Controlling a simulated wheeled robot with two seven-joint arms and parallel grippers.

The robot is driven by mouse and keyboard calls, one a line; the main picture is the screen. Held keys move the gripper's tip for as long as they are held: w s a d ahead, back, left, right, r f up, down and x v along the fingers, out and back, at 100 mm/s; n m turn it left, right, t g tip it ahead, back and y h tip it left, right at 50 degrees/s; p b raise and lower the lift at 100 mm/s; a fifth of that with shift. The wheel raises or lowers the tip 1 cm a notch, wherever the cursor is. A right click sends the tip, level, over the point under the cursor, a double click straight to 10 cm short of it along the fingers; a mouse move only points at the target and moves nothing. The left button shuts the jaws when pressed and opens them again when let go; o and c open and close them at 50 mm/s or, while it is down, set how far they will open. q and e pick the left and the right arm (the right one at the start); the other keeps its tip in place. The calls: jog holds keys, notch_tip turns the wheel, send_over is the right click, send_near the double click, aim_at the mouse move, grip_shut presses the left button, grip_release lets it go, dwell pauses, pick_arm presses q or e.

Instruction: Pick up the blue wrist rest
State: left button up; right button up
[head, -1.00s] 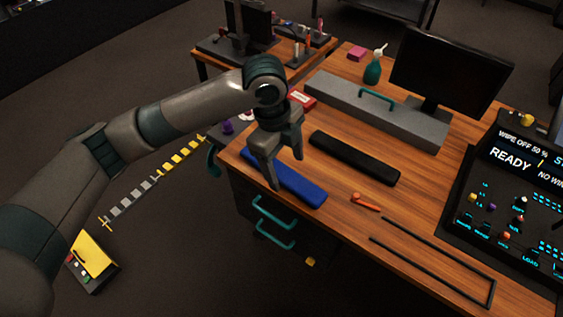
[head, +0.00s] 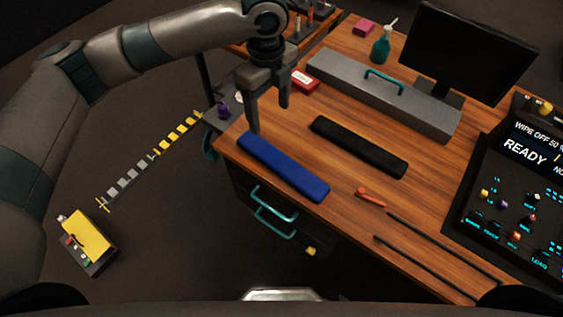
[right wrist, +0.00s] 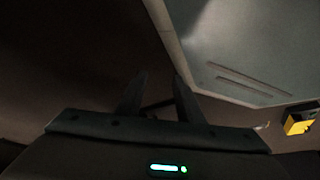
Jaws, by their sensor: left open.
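The blue wrist rest (head: 283,167) is a long flat bar lying on the wooden desk near its left front edge in the head view. It lies at a slant, and nothing holds it. My left gripper (head: 268,119) is open and empty, with its fingers pointing down. It appears above the far left end of the rest, apart from it; the exact height is hard to tell. In the right wrist view, my right gripper (right wrist: 158,85) is dark, with its two fingers apart and nothing seen between them. The blue rest does not show there.
A black bar (head: 358,147) lies behind the blue rest. An orange tool (head: 370,197) lies to its right. A grey block with a teal handle (head: 382,93), a monitor (head: 471,53) and a control panel (head: 515,195) stand further back and right. Teal drawer handles (head: 272,212) stick out below the desk edge.

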pick_arm(q)
notch_tip(320, 180, down, 4)
jog(key=p, duration=0.2)
send_over(272, 154)
notch_tip(272, 154, down, 7)
jog(key=shift+f, duration=0.15)
pick_arm(e)
jog(key=s+d+f+g, duration=0.1)
jog(key=s+d+g, duration=0.1)
jog(key=s, duration=0.5)
jog(key=shift+s+d+f+h, duration=0.15)
jog(key=shift+d+f+h, duration=0.2)
jog(key=shift+d, duration=0.3)
jog(key=shift+r, duration=0.15)
